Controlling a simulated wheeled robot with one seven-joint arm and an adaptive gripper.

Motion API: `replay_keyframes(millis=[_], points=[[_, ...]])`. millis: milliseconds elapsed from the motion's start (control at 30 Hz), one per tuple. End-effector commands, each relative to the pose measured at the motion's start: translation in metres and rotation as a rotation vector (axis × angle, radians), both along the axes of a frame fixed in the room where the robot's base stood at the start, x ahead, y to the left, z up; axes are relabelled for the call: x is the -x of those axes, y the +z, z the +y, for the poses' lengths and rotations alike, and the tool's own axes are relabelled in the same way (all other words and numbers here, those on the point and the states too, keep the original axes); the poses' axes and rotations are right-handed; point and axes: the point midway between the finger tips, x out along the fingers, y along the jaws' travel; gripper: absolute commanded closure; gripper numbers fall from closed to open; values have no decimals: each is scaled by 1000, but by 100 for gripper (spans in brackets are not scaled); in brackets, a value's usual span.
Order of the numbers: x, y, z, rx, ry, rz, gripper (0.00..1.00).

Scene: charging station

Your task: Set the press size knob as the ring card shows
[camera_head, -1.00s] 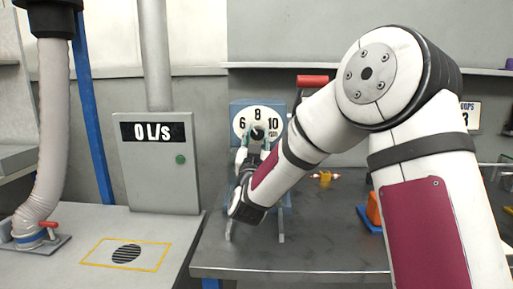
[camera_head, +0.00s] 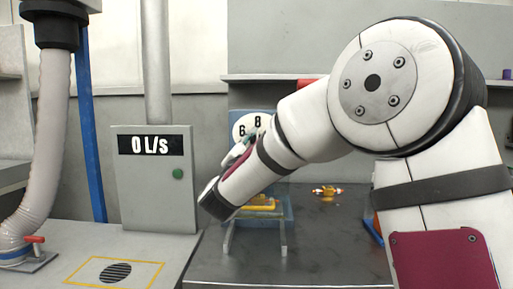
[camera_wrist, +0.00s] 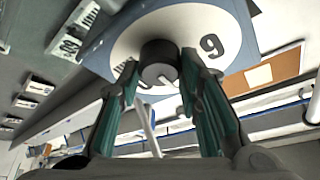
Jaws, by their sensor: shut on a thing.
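The press size dial, a white disc (camera_head: 239,122) on a blue press, stands at the back of the bench. The 6 and 8 show in the head view; my arm hides its right side. The knob's pointer direction cannot be made out. No ring card is readable now.
A grey box reading 0 L/s (camera_head: 152,170) stands left. A yellow part (camera_head: 262,203) is low on the press. A brass fitting (camera_head: 327,191) lies on the bench (camera_head: 310,250) to the right. My arm covers much of the right side.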

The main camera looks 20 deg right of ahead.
Motion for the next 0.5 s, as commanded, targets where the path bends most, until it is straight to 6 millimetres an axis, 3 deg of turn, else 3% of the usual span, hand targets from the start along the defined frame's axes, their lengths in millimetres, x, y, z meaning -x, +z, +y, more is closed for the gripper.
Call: replay_keyframes(millis=[400, 433, 500], points=[[0, 1, -1, -5, -1, -3, 96], [0, 1, -1, -5, -1, -3, 61], [0, 1, -1, -5, -1, -3, 48]])
